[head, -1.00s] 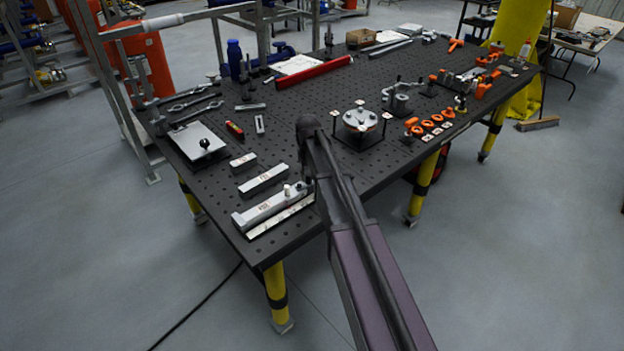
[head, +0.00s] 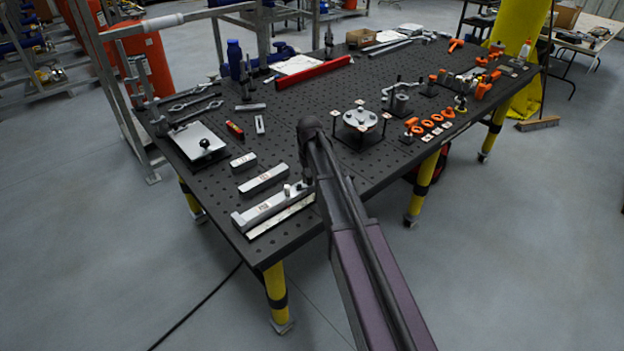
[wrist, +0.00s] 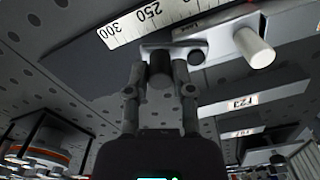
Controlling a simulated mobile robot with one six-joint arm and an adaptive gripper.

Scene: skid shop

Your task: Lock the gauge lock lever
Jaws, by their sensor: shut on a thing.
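The gauge is a long light-grey bar (head: 262,211) with a white ruled scale (head: 283,215) along its near side, at the table's front left corner. In the wrist view the scale (wrist: 150,18) shows 300 and 250. A small grey plate on it carries a pale round peg (wrist: 256,48) and a dark cylindrical knob (wrist: 160,68), which looks like the lock lever's. My gripper (wrist: 160,70) has one finger on each side of this knob and is shut on it. The lever's arm and its lock state cannot be made out. My arm hides the grip in the head view.
Two shorter grey blocks (head: 263,180) (head: 243,161) lie behind the gauge. A flat plate with a black knob (head: 204,144) lies at the left. A round fixture (head: 360,119) stands right of my arm.

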